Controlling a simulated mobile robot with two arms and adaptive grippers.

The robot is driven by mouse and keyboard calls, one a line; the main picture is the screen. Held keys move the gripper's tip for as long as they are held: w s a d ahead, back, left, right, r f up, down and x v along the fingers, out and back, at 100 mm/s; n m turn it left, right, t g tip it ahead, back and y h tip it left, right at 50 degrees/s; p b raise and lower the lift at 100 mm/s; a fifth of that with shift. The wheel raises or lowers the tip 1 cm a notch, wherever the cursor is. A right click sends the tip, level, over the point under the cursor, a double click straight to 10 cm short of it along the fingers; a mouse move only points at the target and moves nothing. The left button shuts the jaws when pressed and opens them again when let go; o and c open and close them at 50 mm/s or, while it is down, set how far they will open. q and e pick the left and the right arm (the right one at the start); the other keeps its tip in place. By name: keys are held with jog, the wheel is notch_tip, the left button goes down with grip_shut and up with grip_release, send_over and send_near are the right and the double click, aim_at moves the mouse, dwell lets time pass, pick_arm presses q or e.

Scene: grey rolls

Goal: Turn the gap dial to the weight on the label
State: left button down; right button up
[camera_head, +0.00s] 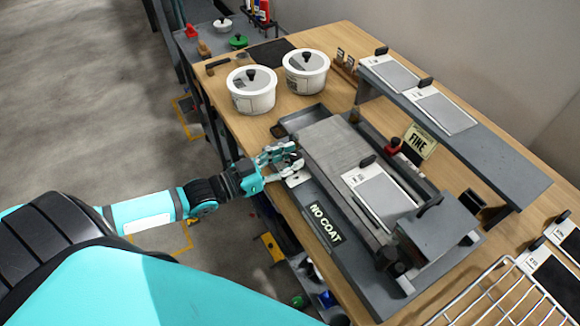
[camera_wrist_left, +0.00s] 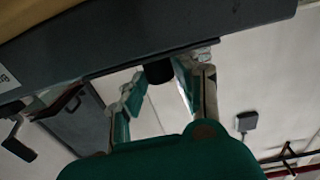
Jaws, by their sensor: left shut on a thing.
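In the head view the fingers hide the knob. A small white plate (camera_head: 297,179) sits just beside the fingers, its markings too small to read. A tan label card (camera_head: 420,141) reading "FINE" stands behind the machine. My right gripper is not in view.
A "NO COAT" sign (camera_head: 324,222) is on the machine's front. Two white lidded tubs (camera_head: 251,92) stand at the back left of the wooden table (camera_head: 345,40). A grey raised shelf (camera_head: 500,160) stands behind. A wire rack (camera_head: 505,300) is at front right.

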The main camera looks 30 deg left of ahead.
pick_arm(q)
jog(key=shift+w+a+m+g+h+b, duration=0.1)
jog(key=shift+m+g+h+b, duration=0.45)
jog(key=shift+h+b, duration=0.2)
jog(key=c, duration=1)
grip_release()
jog(key=shift+v, duration=6)
